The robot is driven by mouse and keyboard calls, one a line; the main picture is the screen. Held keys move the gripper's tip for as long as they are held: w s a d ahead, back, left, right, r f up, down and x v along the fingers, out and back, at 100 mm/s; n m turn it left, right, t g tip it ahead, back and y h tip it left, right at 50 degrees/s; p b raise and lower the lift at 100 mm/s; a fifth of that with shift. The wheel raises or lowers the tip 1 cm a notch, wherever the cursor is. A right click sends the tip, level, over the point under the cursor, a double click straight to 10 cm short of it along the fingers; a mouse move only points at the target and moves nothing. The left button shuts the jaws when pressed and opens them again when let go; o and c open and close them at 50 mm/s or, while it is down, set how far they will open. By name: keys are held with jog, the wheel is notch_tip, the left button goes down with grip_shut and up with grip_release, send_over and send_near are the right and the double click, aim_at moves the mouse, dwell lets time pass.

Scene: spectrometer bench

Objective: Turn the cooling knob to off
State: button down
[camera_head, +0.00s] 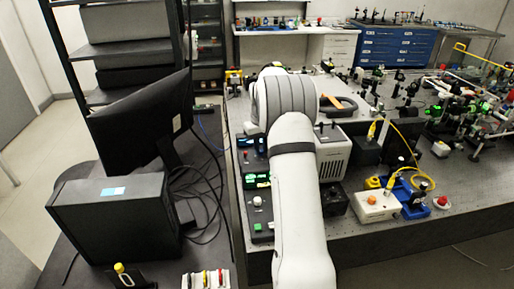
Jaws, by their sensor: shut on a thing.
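The cooling knob cannot be told for certain. A stack of dark control units (262,212) with green displays stands just left of my arm, at the left edge of the optical bench. A pale round knob (257,200) shows on its front unit, with small green and white buttons below it. My white arm runs up the middle of the view and covers part of these units. My gripper is hidden behind the arm, so its fingers and whatever they touch do not show.
A black monitor (140,122) and a black computer case (108,218) with loose cables stand at the left. Right of my arm are a grey vented box (333,158), a white box with an orange button (377,206) and yellow fibres. Optics crowd the bench (450,207) at the right.

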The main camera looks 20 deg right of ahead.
jog(key=shift+w+r, duration=0.1)
jog(key=shift+w, duration=0.05)
jog(key=c, duration=1.3)
grip_release()
notch_tip(320, 180, up, 8)
jog(key=shift+f+b, duration=0.25)
jog(key=shift+b, duration=0.1)
